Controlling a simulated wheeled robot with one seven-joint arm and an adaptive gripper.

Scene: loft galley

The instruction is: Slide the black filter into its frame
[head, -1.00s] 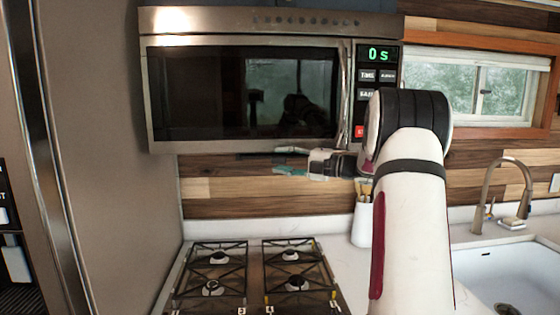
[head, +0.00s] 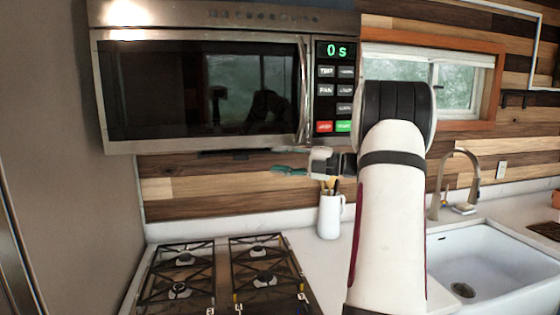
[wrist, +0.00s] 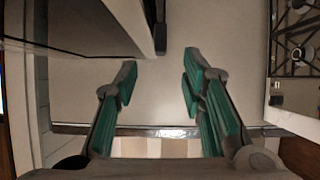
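A thin dark strip (head: 240,154) shows along the underside of the microwave (head: 200,90) in the head view. It may be the black filter or part of its frame, but it is too small to tell. My gripper (head: 276,171) is just below the microwave's lower right part, its teal fingers pointing left. In the wrist view my gripper (wrist: 160,62) is open, with nothing between its two teal fingers. A dark-edged panel (wrist: 85,22) at the upper left of that view is near the left finger; I cannot tell what it is.
The gas stove (head: 225,275) lies below the microwave, and its grates also show in the wrist view (wrist: 295,52). A white utensil holder (head: 330,216) stands on the counter behind my arm. A tall grey panel (head: 65,150) closes the left side. The sink (head: 485,270) is at right.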

